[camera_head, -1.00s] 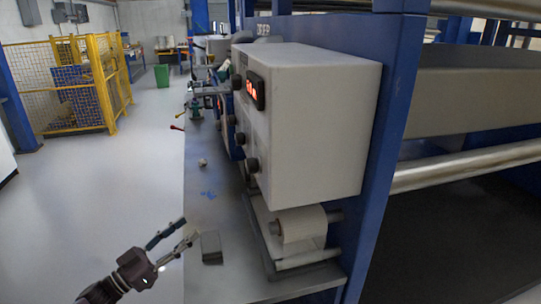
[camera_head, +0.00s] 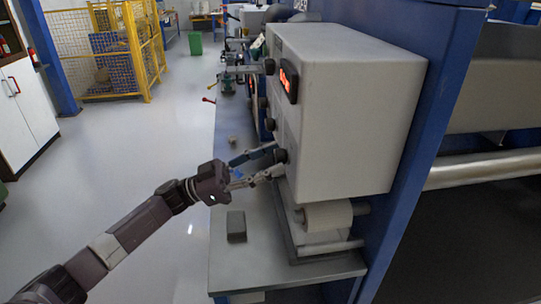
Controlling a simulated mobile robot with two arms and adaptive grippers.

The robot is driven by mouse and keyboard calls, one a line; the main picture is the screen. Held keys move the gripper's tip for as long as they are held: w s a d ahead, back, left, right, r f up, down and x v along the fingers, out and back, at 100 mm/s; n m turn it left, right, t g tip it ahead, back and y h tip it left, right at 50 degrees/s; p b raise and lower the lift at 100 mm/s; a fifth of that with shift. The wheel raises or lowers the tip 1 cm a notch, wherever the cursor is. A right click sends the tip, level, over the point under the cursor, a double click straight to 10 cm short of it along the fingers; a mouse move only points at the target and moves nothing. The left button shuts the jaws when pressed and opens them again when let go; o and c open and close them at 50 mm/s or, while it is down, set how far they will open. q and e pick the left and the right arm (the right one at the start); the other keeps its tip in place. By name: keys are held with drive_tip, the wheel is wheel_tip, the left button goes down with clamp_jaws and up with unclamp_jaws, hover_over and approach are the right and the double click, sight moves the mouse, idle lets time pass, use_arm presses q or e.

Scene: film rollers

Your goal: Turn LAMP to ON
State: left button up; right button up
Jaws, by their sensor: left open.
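A light grey control box (camera_head: 350,110) with a red-lit display (camera_head: 288,80) stands on the bench. Black knobs run down its left-hand face: a top knob (camera_head: 269,66), a middle knob (camera_head: 270,124) and a lowest knob (camera_head: 281,156), among others. No label reading LAMP can be made out, so I cannot tell which knob is the lamp's. My left gripper (camera_head: 277,161) is open, its two fingers pointing right at the lowest knob, one above and one below it in the picture. Whether they touch it is unclear. My right gripper is out of view.
A small dark grey block (camera_head: 236,226) lies on the grey bench (camera_head: 230,265) below the gripper. A white paper roll (camera_head: 327,215) sits under the box. A blue frame post (camera_head: 415,150) stands right of it. The floor (camera_head: 130,150) at left is clear.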

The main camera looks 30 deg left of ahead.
use_arm(q)
drive_tip(key=shift+d, duration=0.1)
drive_tip(key=c, duration=1.2)
drive_tip(key=shift+o, duration=0.2)
drive_tip(key=shift+w+f+m+b, duration=0.1)
drive_tip(key=shift+m+b, duration=0.4)
drive_tip(key=shift+b, duration=0.2)
drive_tip(key=shift+w+a+r+m+g+b, duration=0.15)
drive_tip(key=shift+m+g+b, duration=1.25)
drive_tip(key=shift+m, duration=1)
drive_tip(key=shift+r+m+g+b, duration=0.1)
drive_tip(key=shift+m+g+b, duration=0.75)
drive_tip(key=shift+m+b, duration=1.25)
drive_tip(key=shift+w+a+r+m+g+b, duration=0.15)
drive_tip(key=shift+m+g+b, duration=1.05)
drive_tip(key=shift+m, duration=1.5)
drive_tip(key=shift+s, duration=0.1)
drive_tip(key=o, duration=1.2)
drive_tip(key=shift+c, duration=0.2)
